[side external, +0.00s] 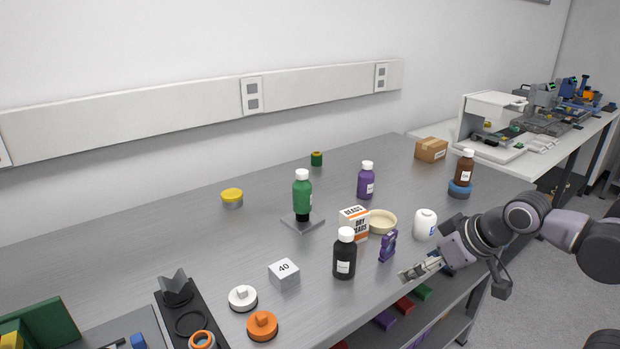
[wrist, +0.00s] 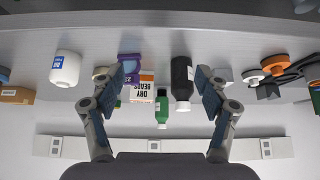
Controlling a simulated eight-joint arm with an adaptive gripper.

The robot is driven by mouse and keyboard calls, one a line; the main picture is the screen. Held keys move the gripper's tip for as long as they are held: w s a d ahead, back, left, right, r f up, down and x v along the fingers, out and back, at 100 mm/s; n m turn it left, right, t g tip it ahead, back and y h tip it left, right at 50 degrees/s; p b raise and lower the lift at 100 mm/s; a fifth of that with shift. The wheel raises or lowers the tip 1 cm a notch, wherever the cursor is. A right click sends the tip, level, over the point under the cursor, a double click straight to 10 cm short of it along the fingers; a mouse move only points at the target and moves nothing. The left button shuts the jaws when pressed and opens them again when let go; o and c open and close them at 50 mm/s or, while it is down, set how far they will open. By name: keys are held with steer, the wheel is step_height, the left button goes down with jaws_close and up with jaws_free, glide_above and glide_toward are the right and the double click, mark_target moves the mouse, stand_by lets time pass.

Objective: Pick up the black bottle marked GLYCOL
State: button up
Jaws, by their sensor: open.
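The black bottle (side external: 344,262) with a white cap and white label stands upright near the front edge of the bench. Its label is too small to read. In the wrist view, which looks upside down, the black bottle (wrist: 181,78) appears between my two fingers, nearer the right one. My gripper (side external: 408,274) is open and empty, to the right of the bottle in the side view and clearly apart from it. Its spread fingers (wrist: 161,78) also show in the wrist view.
A purple clip-like object (side external: 388,246) and a DRY BEADS box (side external: 355,221) stand close to the bottle. A green bottle (side external: 302,190) stands on a grey plate behind. A block marked 40 (side external: 284,275) lies left. A white jar (side external: 425,224) is at right.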

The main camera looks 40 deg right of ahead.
steer(key=w+a+r+m+g, duration=0.2)
steer(key=w+a+r, duration=0.1)
steer(key=w, duration=0.2)
steer(key=m+g+h, duration=0.1)
steer(key=m+h, duration=0.1)
glide_toward(345, 253)
steer(key=w+d+f, duration=0.1)
steer(key=d+f, duration=0.1)
steer(key=shift+w+x, duration=0.15)
steer(key=shift+x, duration=2.45)
steer(key=shift+w+x, duration=0.15)
steer(key=shift+x, duration=2.45)
steer(key=shift+a+r, duration=0.1)
steer(key=shift+a, duration=0.1)
steer(key=c, duration=1.4)
